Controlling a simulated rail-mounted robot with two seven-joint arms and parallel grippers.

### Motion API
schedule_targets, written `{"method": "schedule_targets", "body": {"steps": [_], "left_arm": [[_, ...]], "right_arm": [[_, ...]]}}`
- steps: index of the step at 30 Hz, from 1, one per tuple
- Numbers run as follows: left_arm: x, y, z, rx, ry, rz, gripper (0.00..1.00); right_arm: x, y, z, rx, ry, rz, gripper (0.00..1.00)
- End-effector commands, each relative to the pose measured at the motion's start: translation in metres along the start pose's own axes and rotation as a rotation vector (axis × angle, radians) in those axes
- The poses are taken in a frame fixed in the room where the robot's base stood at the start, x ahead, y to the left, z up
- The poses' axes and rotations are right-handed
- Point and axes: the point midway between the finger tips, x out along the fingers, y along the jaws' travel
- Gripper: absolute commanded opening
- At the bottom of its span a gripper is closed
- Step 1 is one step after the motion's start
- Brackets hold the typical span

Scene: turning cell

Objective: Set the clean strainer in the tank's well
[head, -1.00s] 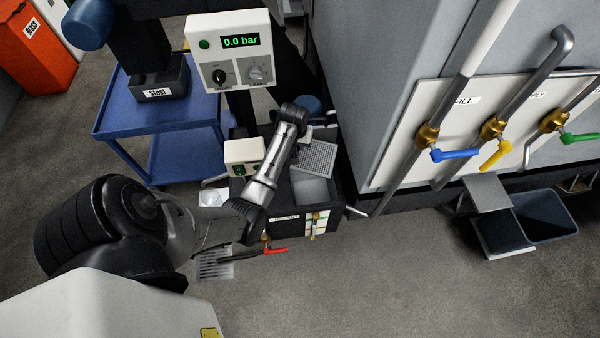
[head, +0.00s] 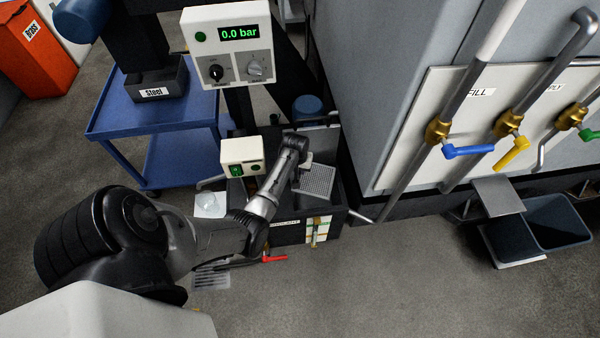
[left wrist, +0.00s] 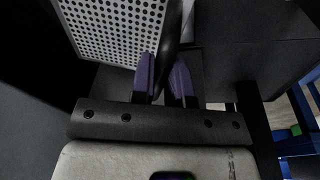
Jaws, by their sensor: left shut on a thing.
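The strainer is a light grey perforated tray (head: 316,180) over the well of the dark coolant tank (head: 289,232). In the left wrist view its perforated face (left wrist: 118,28) fills the upper left. My left gripper (head: 304,160) is at the strainer's far left side. In the left wrist view, the purple fingers of my left gripper (left wrist: 165,78) are shut on a dark bar, the strainer's handle. The strainer covers most of the well opening; whether it rests in the well or hangs just above it, I cannot tell. My right gripper is not in view.
A white switch box (head: 242,152) stands at the tank's left, a red-handled valve (head: 273,258) at its front. A pressure panel (head: 231,45) rises behind. The grey machine wall (head: 380,100) is close on the right. Open floor lies in front.

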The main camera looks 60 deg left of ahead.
Motion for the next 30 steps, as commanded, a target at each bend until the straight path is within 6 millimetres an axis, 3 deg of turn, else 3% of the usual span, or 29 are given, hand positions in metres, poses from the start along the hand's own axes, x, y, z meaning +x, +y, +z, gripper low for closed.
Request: {"method": "schedule_targets", "body": {"steps": [3, 11, 12, 19, 26, 30], "left_arm": [[0.019, -0.001, 0.002, -0.001, 0.001, 0.000, 0.00], [0.020, -0.002, 0.002, -0.001, 0.004, 0.000, 0.00], [0.021, -0.002, 0.002, -0.001, 0.002, 0.000, 0.19], [0.021, -0.002, 0.002, -0.001, 0.001, 0.000, 0.41], [0.020, -0.001, 0.003, -0.001, 0.001, 0.000, 0.41], [0.008, -0.001, 0.002, -0.001, 0.002, 0.000, 0.41]], "right_arm": [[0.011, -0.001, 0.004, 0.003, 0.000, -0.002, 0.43], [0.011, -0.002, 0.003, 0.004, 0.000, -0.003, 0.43], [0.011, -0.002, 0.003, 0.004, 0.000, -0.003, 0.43], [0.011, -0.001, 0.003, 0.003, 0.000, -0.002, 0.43], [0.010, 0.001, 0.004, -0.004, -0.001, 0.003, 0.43], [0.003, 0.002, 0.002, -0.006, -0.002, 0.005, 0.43]]}}
